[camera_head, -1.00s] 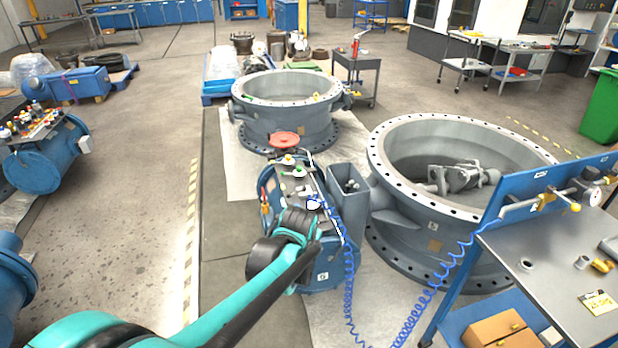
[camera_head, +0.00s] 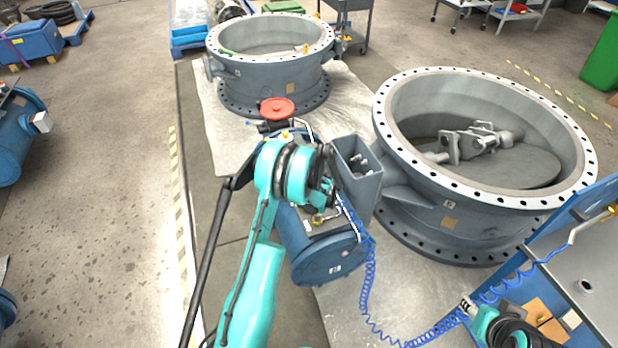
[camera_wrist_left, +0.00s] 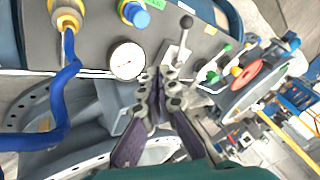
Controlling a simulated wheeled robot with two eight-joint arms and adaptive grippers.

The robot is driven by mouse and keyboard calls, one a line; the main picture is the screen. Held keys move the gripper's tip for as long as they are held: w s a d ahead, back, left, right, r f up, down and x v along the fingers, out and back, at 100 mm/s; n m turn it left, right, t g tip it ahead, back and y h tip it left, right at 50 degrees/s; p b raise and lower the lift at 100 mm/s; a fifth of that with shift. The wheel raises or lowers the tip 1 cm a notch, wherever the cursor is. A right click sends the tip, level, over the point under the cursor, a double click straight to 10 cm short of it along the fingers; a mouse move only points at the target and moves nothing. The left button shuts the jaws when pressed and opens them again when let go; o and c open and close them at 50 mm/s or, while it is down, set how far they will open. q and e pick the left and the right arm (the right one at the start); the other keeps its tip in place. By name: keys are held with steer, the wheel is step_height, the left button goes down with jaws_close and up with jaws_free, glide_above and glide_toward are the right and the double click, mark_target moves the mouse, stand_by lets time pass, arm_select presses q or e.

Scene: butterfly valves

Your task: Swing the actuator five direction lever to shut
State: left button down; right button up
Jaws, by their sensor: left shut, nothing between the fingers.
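The blue actuator (camera_head: 318,252) stands between the two large valve rings in the head view; my left arm hides most of its top panel. In the left wrist view the grey panel (camera_wrist_left: 100,35) carries a metal lever with a black knob (camera_wrist_left: 186,22), its stem running down toward my fingertips. My left gripper (camera_wrist_left: 167,76) is shut and empty beside the lower end of this lever; I cannot tell if they touch. Smaller levers with green knobs (camera_wrist_left: 212,76) sit to the right. A part of my right arm (camera_head: 505,328) shows at the bottom right, its fingers unclear.
A round gauge (camera_wrist_left: 127,60) and a blue hose (camera_wrist_left: 62,95) on a brass fitting lie left of the fingers. A red handwheel (camera_head: 277,108) stands behind the panel. A grey box (camera_head: 357,185), the large valve ring (camera_head: 455,205) and coiled blue hose (camera_head: 368,290) are close on the right.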

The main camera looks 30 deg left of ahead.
arm_select(q)
steer(key=b+x, duration=0.3)
steer(key=x, duration=0.5)
steer(key=shift+w+a+f, duration=0.1)
steer(key=shift+f, duration=0.3)
steer(key=a, duration=0.1)
steer(key=a+b, duration=0.1)
steer(key=a+f, duration=0.1)
steer(key=shift+w+a, duration=0.1)
steer(key=shift+w, duration=0.2)
steer(key=shift+w+a+r, duration=0.1)
steer(key=shift+a, duration=0.3)
steer(key=shift+b, duration=0.3)
steer(key=shift+a+m, duration=0.25)
steer(key=shift+m, duration=0.05)
